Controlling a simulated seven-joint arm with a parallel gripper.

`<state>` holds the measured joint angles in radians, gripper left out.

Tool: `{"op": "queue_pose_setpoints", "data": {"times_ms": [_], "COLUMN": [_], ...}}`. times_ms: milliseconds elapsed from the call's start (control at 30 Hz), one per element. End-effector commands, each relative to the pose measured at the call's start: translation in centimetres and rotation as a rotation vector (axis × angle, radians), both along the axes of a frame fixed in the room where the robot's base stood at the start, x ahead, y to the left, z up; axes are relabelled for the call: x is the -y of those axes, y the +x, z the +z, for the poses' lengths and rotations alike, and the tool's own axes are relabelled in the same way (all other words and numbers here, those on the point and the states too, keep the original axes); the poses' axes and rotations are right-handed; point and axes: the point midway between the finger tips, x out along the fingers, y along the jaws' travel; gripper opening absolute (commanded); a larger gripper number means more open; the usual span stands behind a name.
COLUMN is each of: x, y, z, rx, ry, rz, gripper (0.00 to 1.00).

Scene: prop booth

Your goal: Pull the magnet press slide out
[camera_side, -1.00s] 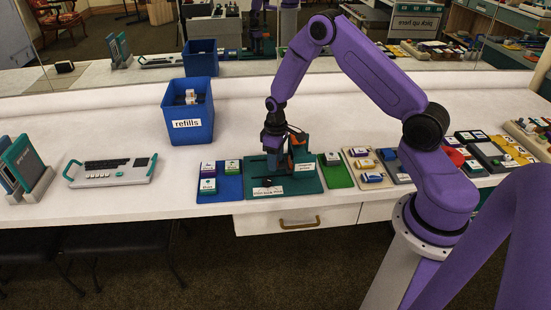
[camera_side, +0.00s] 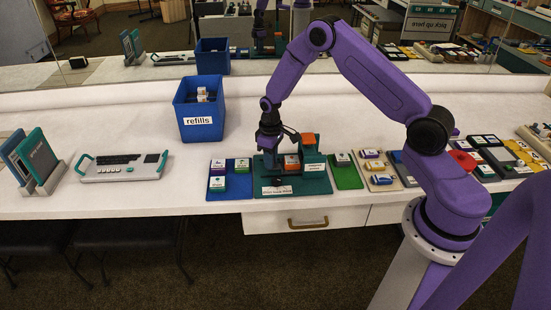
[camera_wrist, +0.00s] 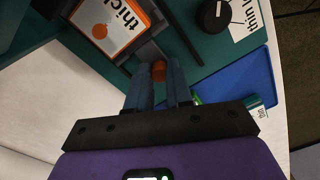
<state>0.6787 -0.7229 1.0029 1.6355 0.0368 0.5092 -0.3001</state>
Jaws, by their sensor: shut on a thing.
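The magnet press (camera_side: 312,160) is a teal block with an orange top, standing on a teal base (camera_side: 310,189) with a white label at its front. An orange-and-white piece (camera_side: 291,162) shows at its left side; in the wrist view this is a white tile (camera_wrist: 112,22) reading "thick", in a dark slide (camera_wrist: 150,50). The slide has a small orange knob (camera_wrist: 159,71). My gripper (camera_wrist: 160,82) is shut on this knob with its blue fingers. In the side view my gripper (camera_side: 269,152) is left of the press, over the base; its fingertips are hard to make out.
A blue mat (camera_side: 218,193) with several labelled blocks lies left of the base, a green mat (camera_side: 346,180) right of it. The blue refills bin (camera_side: 197,131) stands behind, a keyboard device (camera_side: 122,175) far left.

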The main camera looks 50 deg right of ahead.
Motion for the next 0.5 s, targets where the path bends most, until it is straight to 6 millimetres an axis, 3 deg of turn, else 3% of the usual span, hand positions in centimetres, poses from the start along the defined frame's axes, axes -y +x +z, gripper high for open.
{"op": "queue_pose_setpoints", "data": {"times_ms": [133, 167, 200, 233, 500], "x": [-0.02, -0.02, -0.02, -0.02, 0.01], "y": [0.04, 0.04, 0.03, 0.03, -0.01], "z": [0.05, 0.05, 0.05, 0.04, 0.06], "rx": [0.002, 0.002, 0.002, 0.002, 0.001], "ry": [0.001, 0.001, 0.001, 0.001, 0.0], "rz": [0.0, 0.0, 0.0, 0.0, -0.001], "gripper": [0.0, 0.3, 0.43, 0.46, 0.46]}}
